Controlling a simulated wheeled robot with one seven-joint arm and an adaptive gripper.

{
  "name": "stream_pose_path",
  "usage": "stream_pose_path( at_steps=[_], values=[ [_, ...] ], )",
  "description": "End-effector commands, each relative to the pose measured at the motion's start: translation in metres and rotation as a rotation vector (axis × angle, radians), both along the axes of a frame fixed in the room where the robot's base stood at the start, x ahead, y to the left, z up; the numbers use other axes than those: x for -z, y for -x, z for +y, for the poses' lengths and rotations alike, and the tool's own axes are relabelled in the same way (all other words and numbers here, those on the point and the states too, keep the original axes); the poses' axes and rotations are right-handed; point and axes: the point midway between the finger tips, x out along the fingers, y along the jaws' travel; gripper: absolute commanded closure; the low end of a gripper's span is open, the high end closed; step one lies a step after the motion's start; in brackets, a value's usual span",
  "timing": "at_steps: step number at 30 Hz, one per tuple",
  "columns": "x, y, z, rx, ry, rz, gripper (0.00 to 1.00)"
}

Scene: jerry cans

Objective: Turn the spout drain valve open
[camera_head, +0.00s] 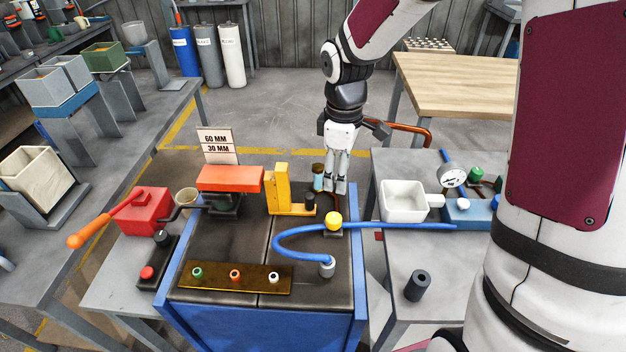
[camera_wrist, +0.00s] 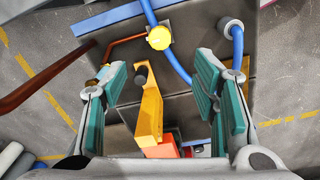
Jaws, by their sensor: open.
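My gripper (camera_head: 336,189) points down over the back right of the dark bench top, near the yellow angled bracket. In the wrist view my gripper (camera_wrist: 164,82) is open, with green pads wide apart and nothing held between them. A round yellow knob (camera_head: 333,220) sits on a small dark base by the blue hose, in front of my gripper. The same yellow knob (camera_wrist: 159,38) shows beyond the fingertips, at a copper pipe. I cannot tell for sure whether this knob is the spout drain valve. No label names it.
The yellow bracket (camera_head: 282,190) with a black knob stands close to the left of my gripper. The blue hose (camera_head: 292,254) curves across the bench to the right. A white tray (camera_head: 403,201) and pressure gauge (camera_head: 452,175) stand on the right table. A red box (camera_head: 146,207) stands left.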

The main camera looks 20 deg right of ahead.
Motion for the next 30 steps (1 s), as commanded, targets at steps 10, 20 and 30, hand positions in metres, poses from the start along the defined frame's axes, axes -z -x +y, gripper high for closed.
stream_pose_path(
  at_steps=[10, 20, 30],
  values=[
    [0.034, -0.01, 0.003, -0.056, -0.021, 0.02, 0.46],
    [0.096, -0.009, 0.003, -0.057, -0.02, 0.022, 0.46],
    [0.148, -0.01, 0.003, -0.055, -0.021, 0.019, 0.46]
  ],
)
